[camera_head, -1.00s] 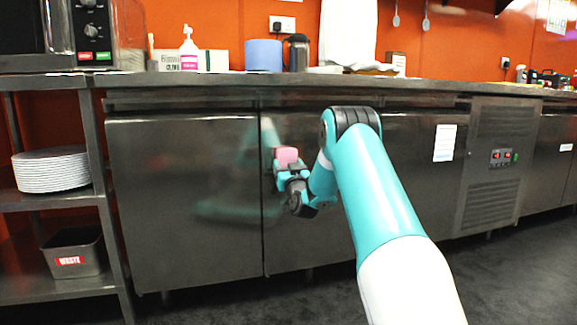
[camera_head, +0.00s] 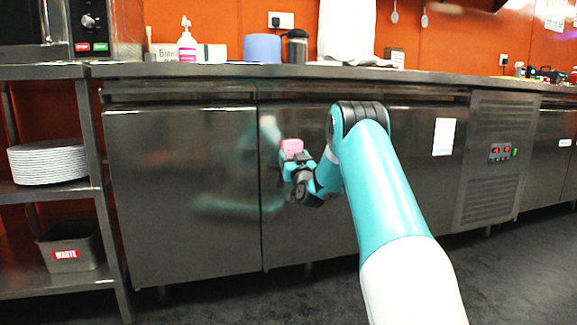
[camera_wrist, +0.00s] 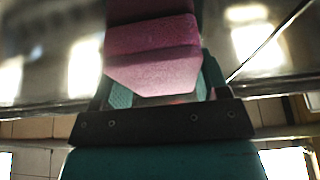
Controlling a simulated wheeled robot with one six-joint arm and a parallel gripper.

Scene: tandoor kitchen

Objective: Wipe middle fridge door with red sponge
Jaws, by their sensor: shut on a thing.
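My gripper (camera_head: 291,158) is shut on the red sponge (camera_head: 292,146), which looks pink. In the wrist view the sponge (camera_wrist: 150,70) sits between the two teal fingers, its far end toward shiny steel. A darker pink patch beyond it looks like its reflection. The sponge is at or very close to the steel; I cannot tell if it presses on it. The middle fridge door (camera_head: 295,230) is dark steel, right of a vertical seam. The sponge is in front of its upper left part. My arm hides the door's right side.
The left fridge door (camera_head: 180,200) and right fridge door (camera_head: 415,190) flank it. A steel counter (camera_head: 230,71) runs above, with a blue roll (camera_head: 262,47) and a bottle (camera_head: 187,45). A shelf with stacked plates (camera_head: 48,163) stands left. The dark floor is clear.

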